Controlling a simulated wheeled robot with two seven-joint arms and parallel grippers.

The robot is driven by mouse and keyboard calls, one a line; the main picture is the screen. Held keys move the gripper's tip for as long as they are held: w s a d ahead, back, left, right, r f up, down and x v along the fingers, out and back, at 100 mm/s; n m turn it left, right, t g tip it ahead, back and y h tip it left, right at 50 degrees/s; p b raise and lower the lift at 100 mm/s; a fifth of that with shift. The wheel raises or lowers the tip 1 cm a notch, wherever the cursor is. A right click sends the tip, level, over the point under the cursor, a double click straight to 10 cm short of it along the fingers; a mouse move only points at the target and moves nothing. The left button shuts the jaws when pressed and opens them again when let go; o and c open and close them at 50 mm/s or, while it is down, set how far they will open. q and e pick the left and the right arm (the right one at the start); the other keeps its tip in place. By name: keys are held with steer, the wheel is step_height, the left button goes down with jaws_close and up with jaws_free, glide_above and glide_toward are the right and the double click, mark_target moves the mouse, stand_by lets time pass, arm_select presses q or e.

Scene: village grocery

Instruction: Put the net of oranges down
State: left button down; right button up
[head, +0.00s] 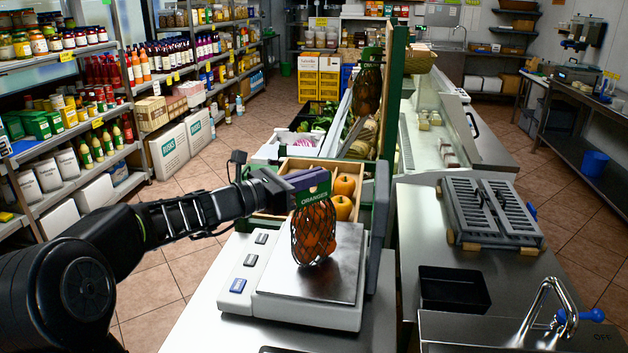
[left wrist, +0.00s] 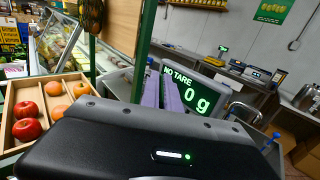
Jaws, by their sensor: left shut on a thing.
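The net of oranges (head: 314,235) hangs upright in a dark mesh under a green label reading "ORANGES" (head: 314,195). My left gripper (head: 305,181) is shut on the top of the net at its label. The net is over the steel pan (head: 335,275) of the weighing scale. Its lower end is close to the pan, and I cannot tell from the head view whether it touches. In the left wrist view the scale display (left wrist: 190,95) reads "NO TARE" and "0 g". The net is hidden there. My right gripper is not in view.
A wooden crate of fruit (left wrist: 72,77) stands behind the scale. The scale's dark display post (head: 378,205) rises on the right. A black tray (head: 453,289) and a grey slatted rack (head: 492,212) are on the right counter. Shelves of goods line the left.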

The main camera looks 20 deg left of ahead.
arm_select(q)
steer(key=shift+f, duration=0.25)
steer(key=shift+f, duration=0.15)
steer(key=c, duration=1.6)
jaws_free()
steer(key=shift+f, duration=0.1)
steer(key=shift+r, duration=0.25)
steer(key=shift+s+a+f, duration=0.15)
steer(key=shift+s+a, duration=0.05)
steer(key=shift+s, duration=0.1)
steer(key=b+v, duration=0.1)
steer(key=v, duration=1)
steer(key=shift+b, duration=0.35)
